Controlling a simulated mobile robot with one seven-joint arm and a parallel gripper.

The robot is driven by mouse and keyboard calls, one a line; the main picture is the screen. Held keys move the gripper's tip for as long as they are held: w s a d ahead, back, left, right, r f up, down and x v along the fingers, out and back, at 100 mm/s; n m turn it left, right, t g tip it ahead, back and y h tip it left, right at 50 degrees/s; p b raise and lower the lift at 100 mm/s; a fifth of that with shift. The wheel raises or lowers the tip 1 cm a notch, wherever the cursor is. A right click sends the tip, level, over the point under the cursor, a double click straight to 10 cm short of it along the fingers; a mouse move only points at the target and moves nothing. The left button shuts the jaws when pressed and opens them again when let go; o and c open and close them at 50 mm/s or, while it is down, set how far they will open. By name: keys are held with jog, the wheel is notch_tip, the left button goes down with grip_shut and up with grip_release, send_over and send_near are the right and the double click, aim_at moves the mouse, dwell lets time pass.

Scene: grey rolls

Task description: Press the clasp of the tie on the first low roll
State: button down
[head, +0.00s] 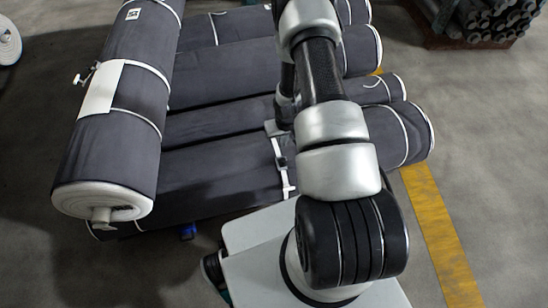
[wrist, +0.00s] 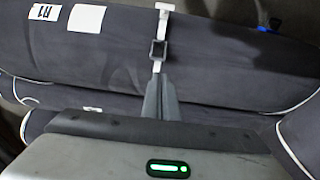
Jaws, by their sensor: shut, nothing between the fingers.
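In the wrist view a dark grey low roll (wrist: 215,55) lies across the picture. A white tie (wrist: 164,12) with a dark square clasp (wrist: 158,50) runs over it. My gripper (wrist: 157,78) is shut and empty, its fingertips just below the clasp in the picture and in line with the tie. I cannot tell whether they touch the roll. In the head view the low rolls (head: 215,170) lie side by side, with white ties and clasps (head: 281,160) beside my arm. My gripper is not clearly seen there, as my arm covers that area.
A large grey roll (head: 125,110) lies higher, across the left ends of the low rolls. A white patch (wrist: 86,18) and a printed tag (wrist: 45,12) are on the roll in the wrist view. A pile of dark rods (head: 490,18) is at the back right. The floor right of the yellow line (head: 440,235) is clear.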

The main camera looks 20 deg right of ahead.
aim_at(283, 161)
jog(key=shift+w+d, duration=0.1)
jog(key=shift+d, duration=0.1)
jog(key=f+b, duration=0.1)
jog(key=f, duration=0.3)
jog(key=f+b, duration=0.1)
jog(key=f, duration=0.4)
jog(key=w+f+b, duration=0.1)
jog(key=f, duration=0.3)
jog(key=shift+d+f, duration=0.2)
jog(key=shift+d, duration=0.1)
jog(key=shift+f, duration=0.1)
jog(key=shift+s, duration=0.15)
jog(key=shift+s+f+t, duration=0.1)
jog(key=shift+s+t, duration=0.05)
jog(key=shift+t, duration=0.25)
